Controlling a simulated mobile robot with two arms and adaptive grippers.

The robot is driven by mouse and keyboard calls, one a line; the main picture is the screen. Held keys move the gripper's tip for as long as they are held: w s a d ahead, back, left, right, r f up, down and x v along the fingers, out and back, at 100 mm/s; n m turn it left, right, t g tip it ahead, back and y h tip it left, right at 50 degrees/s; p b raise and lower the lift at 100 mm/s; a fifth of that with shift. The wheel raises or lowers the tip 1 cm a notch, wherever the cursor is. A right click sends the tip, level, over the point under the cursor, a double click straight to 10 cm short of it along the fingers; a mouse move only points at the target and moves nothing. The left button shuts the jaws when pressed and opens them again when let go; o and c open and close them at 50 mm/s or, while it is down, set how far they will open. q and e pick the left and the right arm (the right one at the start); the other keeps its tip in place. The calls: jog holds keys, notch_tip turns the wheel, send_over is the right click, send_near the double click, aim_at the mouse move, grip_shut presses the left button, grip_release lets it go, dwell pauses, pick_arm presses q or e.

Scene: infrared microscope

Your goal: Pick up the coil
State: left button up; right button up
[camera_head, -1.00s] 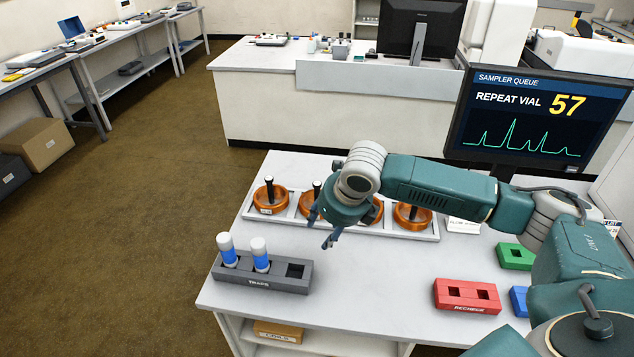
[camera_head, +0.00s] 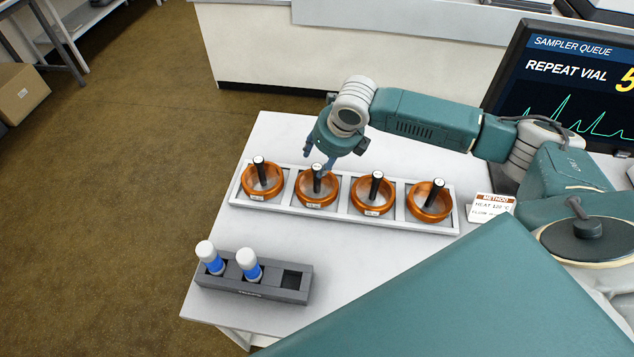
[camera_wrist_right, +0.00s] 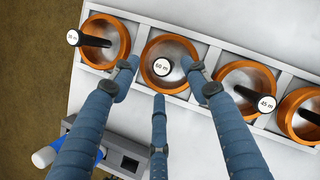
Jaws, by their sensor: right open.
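Several copper-orange coils with black, white-topped posts sit in a row in a light grey tray (camera_head: 240,203) on the table. The second coil from the left (camera_head: 304,199) has a post marked "60 m" in the right wrist view, where this coil (camera_wrist_right: 146,58) lies ahead of the fingers. The first coil (camera_head: 249,190), third coil (camera_head: 385,203) and fourth coil (camera_head: 425,214) flank it. My right gripper (camera_head: 321,165) is open and empty over the back of the second coil; its blue fingers (camera_wrist_right: 163,85) spread around the post's near side. My left gripper is not in view.
A dark grey rack (camera_head: 225,279) with two blue-and-white vials and an empty slot stands at the front left. A small method card (camera_head: 490,206) is right of the tray. A monitor (camera_head: 570,85) stands at the right. Bare table lies between tray and rack.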

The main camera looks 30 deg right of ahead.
aim_at(318, 167)
jog(key=shift+w+f, duration=0.3)
jog(key=shift+f, duration=0.35)
jog(key=x, duration=0.1)
jog(key=p+x, duration=0.1)
jog(key=x, duration=0.1)
jog(key=p+x, duration=0.1)
jog(key=shift+s+f, duration=0.25)
jog(key=shift+f, duration=0.1)
jog(key=shift+w+f, duration=0.1)
jog(key=shift+f, duration=0.1)
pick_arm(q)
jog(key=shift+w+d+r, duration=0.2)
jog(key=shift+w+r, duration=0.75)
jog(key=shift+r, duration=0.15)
pick_arm(e)
jog(key=shift+c, duration=1)
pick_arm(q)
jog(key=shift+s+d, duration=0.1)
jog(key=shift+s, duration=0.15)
pick_arm(e)
grip_shut()
